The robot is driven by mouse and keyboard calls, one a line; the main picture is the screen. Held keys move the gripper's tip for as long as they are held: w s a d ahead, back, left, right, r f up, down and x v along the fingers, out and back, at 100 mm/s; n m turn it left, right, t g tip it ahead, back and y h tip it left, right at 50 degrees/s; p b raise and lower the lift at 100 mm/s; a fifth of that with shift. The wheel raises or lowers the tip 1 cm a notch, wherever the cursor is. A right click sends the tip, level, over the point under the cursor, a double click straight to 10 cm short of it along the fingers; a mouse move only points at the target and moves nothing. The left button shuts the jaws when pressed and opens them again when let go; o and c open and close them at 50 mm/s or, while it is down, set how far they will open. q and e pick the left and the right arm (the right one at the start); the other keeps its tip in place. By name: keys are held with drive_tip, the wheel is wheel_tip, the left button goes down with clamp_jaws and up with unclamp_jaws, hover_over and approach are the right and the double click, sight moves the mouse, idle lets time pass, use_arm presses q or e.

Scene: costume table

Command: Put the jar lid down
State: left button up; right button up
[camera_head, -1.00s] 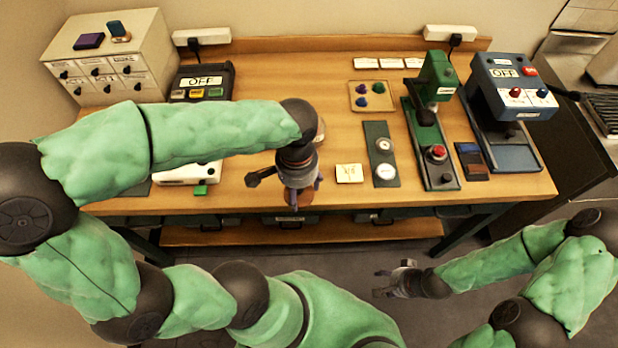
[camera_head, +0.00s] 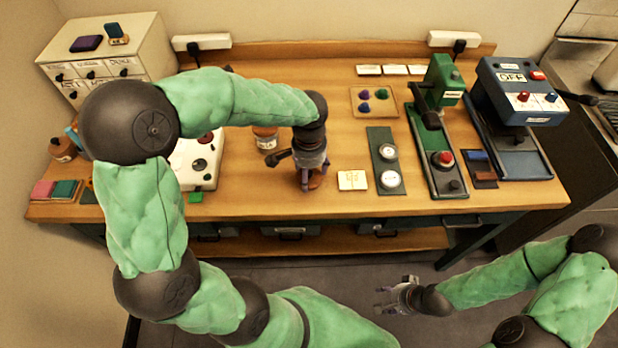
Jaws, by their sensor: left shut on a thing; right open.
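My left gripper (camera_head: 313,177) points down over the front middle of the table. It is shut on a brownish, round piece, the jar lid (camera_head: 316,182), partly hidden by the fingers. I cannot tell whether the lid touches the tabletop. A small orange-brown jar (camera_head: 265,139) with a pale label stands on the table to the left of and behind this gripper. My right gripper (camera_head: 384,301) is open and empty, low in front of the table, over the floor.
A white device (camera_head: 203,163) stands to the left.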

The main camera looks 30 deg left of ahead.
use_arm(q)
drive_tip(key=shift+f, duration=1.15)
drive_tip(key=shift+f+b, duration=0.15)
drive_tip(key=shift+b, duration=0.15)
drive_tip(key=o, duration=1)
drive_tip(key=shift+o, duration=0.2)
wheel_tip(320, 180, up, 12)
drive_tip(key=p, duration=0.4)
drive_tip(key=shift+r, duration=0.2)
